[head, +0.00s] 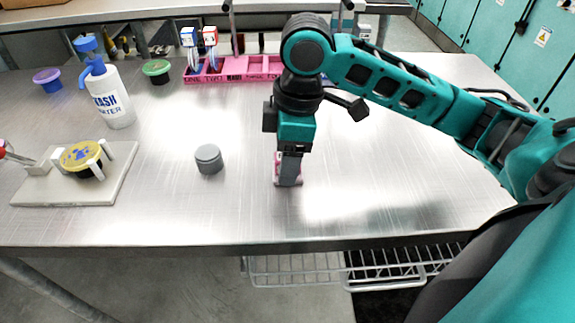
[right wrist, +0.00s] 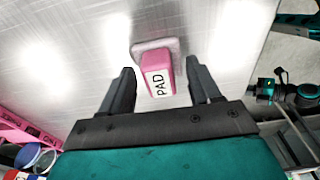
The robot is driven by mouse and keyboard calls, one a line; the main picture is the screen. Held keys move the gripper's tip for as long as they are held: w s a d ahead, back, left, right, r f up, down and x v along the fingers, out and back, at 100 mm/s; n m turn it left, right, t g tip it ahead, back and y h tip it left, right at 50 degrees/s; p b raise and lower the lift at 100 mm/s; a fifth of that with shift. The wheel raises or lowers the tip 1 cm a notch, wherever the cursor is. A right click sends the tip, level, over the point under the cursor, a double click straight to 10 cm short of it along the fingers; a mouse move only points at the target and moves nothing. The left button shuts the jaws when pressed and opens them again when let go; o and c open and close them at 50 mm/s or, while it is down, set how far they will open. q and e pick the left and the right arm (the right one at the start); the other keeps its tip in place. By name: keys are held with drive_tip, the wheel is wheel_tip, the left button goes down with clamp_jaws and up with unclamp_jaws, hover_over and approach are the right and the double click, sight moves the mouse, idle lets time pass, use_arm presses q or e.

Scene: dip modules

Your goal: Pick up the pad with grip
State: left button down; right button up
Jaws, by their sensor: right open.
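The pad with grip (right wrist: 157,75) is a pink block with a white label reading PAD, on a paler pink base. In the right wrist view it sits between the two spread fingers of my right gripper (right wrist: 160,88), with a gap on each side. In the head view the right gripper (head: 289,178) points down over the pad (head: 279,169) on the metal table, and its fingers hide much of the pad.
A grey round container (head: 208,159) stands left of the pad. A white board (head: 118,182) carries a yellow-topped disc (head: 82,156). A wash bottle (head: 110,100), purple cup (head: 47,80), green cup (head: 157,71) and pink rack (head: 235,76) stand farther back. The table's front edge is near.

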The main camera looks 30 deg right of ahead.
drive_tip(key=shift+c, duration=0.3)
drive_tip(key=c, duration=1)
drive_tip(key=shift+r, duration=0.15)
drive_tip(key=shift+r+p, duration=3.1)
drive_tip(key=shift+r, duration=6.75)
